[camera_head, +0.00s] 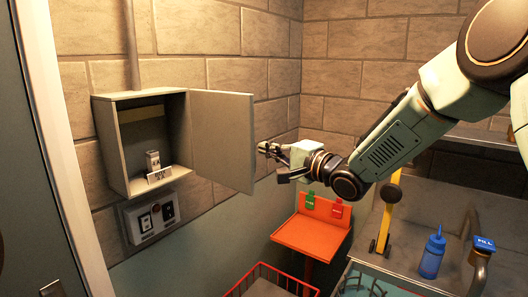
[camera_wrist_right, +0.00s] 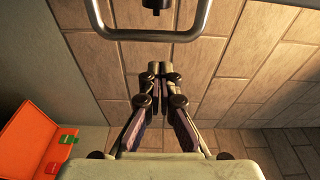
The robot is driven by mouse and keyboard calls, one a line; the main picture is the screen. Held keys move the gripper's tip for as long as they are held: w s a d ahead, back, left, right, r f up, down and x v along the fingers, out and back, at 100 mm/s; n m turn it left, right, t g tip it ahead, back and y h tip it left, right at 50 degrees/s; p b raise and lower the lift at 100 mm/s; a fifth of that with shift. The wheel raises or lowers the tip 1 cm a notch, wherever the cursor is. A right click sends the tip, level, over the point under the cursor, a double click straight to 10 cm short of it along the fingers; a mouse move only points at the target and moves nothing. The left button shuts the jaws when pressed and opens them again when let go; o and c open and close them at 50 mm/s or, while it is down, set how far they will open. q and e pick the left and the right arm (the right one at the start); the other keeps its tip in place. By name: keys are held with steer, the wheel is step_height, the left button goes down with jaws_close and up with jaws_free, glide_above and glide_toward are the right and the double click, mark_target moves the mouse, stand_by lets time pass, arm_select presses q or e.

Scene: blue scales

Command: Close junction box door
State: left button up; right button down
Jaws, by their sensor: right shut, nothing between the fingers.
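The grey junction box (camera_head: 110,143) is on the brick wall at the left in the head view. Its door (camera_head: 222,135) stands wide open, swung out to the right, and the box interior is exposed. My right gripper (camera_head: 264,148) is just right of the door's free edge, its fingers pointing left. I cannot tell whether it touches the door. In the right wrist view the gripper's fingers (camera_wrist_right: 160,72) are together and empty. My left gripper is not in view.
A switch panel (camera_head: 150,217) is below the box. An orange stand (camera_head: 308,235) with green and red tags and a red wire basket (camera_head: 263,271) are below my right arm. A blue bottle (camera_head: 432,254) stands at the right. A curved metal bar (camera_wrist_right: 150,35) crosses the wrist view's top.

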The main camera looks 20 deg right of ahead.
steer(key=shift+s+a, duration=0.95)
steer(key=shift+s, duration=0.25)
steer(key=shift+s+d, duration=0.1)
steer(key=shift+d, duration=0.1)
steer(key=shift+s, duration=0.15)
